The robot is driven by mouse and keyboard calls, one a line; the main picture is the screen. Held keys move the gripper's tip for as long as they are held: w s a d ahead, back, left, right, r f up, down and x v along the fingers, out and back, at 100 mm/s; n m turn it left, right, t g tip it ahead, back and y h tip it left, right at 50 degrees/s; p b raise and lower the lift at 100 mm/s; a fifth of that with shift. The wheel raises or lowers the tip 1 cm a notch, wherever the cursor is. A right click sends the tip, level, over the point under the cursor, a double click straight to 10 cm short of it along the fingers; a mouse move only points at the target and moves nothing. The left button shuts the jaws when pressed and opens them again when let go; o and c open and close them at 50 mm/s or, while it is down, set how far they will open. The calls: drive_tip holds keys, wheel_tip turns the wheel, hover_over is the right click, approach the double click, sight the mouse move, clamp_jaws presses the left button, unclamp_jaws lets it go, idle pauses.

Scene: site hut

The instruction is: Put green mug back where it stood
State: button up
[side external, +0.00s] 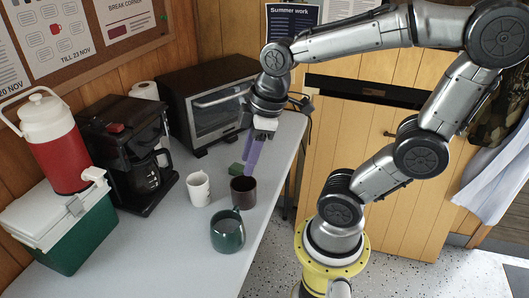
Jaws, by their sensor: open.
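The green mug (227,235) stands upright on the table near its front right edge, with its handle toward the upper side of the picture. My gripper (248,162) has purple fingers pointing down, above and behind the dark brown mug (243,192). It is open, with nothing seen between the fingers, and is apart from the green mug. A white mug (198,189) stands to the left of the brown mug. A small green block, perhaps a sponge (236,169), lies behind the brown mug; the fingers partly overlap it in the picture.
A coffee maker (125,145) and a toaster oven (215,105) stand along the wall. A red and white drink jug (57,150) sits on a green cooler (65,235) at the left. The table (150,260) is clear to the left of and in front of the green mug.

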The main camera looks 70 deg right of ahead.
drive_tip(key=shift+s+a+r+m+t, duration=0.15)
drive_tip(key=shift+s+r+m+t, duration=0.35)
drive_tip(key=shift+m, duration=0.45)
drive_tip(key=shift+s+a+r+m+t, duration=0.2)
drive_tip(key=shift+s+r+m+t, duration=0.15)
drive_tip(key=shift+s+m, duration=0.5)
drive_tip(key=shift+s+a+r+m+t, duration=0.15)
drive_tip(key=shift+s+r+m+t, duration=0.3)
drive_tip(key=shift+m, duration=0.55)
